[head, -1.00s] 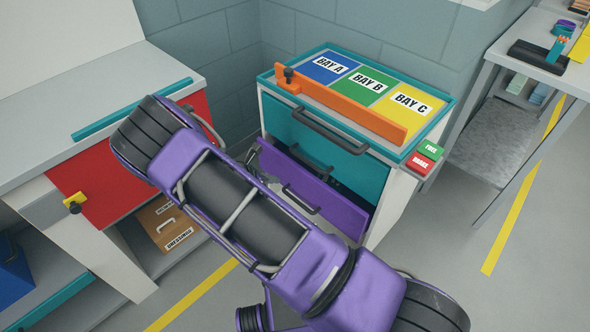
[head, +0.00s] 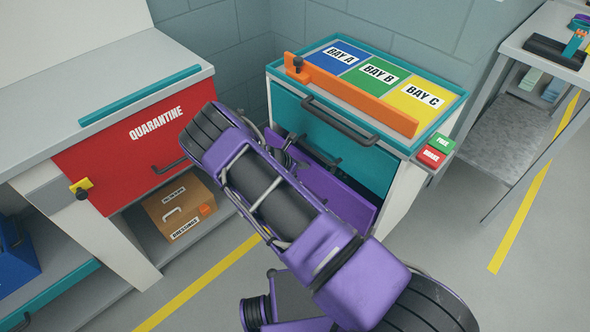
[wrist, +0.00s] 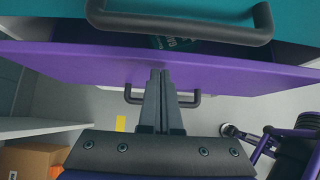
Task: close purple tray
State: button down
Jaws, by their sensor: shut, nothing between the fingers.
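The purple tray (head: 345,203) sits low in the bay cabinet, below a teal drawer (head: 340,150). It stands pulled out, with a dark gap between its front and the cabinet.
The teal drawer's dark handle (head: 340,122) juts out above the tray. An orange bar (head: 350,97) lies on the bay top. To the left stand a red quarantine drawer (head: 130,140) and a cardboard box (head: 180,208). Open floor (head: 440,240) lies to the right.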

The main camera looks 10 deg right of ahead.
jog(key=shift+w+d, duration=0.15)
jog(key=shift+d, duration=0.05)
jog(key=w+d+b, duration=0.1)
jog(key=d, duration=0.1)
jog(key=w+d+b, duration=0.1)
jog(key=d, duration=0.1)
jog(key=shift+w+f, duration=0.15)
jog(key=shift+w, duration=0.25)
jog(key=shift+w+d+r, duration=0.15)
jog(key=shift+r, duration=0.05)
jog(key=shift+d, duration=0.1)
